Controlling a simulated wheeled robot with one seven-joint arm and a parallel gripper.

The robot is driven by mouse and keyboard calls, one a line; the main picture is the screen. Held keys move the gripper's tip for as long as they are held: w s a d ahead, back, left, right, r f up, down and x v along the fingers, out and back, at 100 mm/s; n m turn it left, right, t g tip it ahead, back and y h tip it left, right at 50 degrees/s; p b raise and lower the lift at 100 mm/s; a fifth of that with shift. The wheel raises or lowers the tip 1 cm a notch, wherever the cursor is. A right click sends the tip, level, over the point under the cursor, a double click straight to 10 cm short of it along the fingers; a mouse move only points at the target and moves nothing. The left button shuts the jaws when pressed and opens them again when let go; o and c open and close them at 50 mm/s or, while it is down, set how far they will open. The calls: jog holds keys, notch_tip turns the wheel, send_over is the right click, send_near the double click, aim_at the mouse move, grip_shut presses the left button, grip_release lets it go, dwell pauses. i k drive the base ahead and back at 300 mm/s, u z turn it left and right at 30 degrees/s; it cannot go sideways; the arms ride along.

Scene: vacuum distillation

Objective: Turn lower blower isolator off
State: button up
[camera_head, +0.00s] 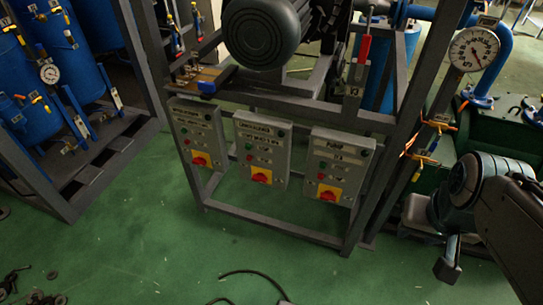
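Three grey control boxes hang in a row on a metal frame. The middle box (262,150) has a label that seems to read lower blower, though the print is small. Its isolator (262,176) is a red rotary handle on a yellow plate near the bottom; the handle's exact setting is too small to read. Small green and red buttons sit above it. My gripper (448,270) is at the lower right, well apart from the boxes and pointing down. Only part of it shows, so I cannot tell its opening.
The left box (197,130) and the right box, labelled pump (338,160), carry similar red-yellow isolators. A grey motor (266,32) sits above. Frame legs flank the boxes. A black cable (250,272) lies on the green floor, which is mostly clear in front. A gauge (474,49) stands at right.

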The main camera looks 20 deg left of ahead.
aim_at(260, 178)
jog(key=k, duration=0.55)
jog(key=u, duration=0.35)
jog(key=i, duration=0.65)
jog(key=u, duration=0.7)
jog(key=i, duration=0.5)
jog(key=u, duration=0.15)
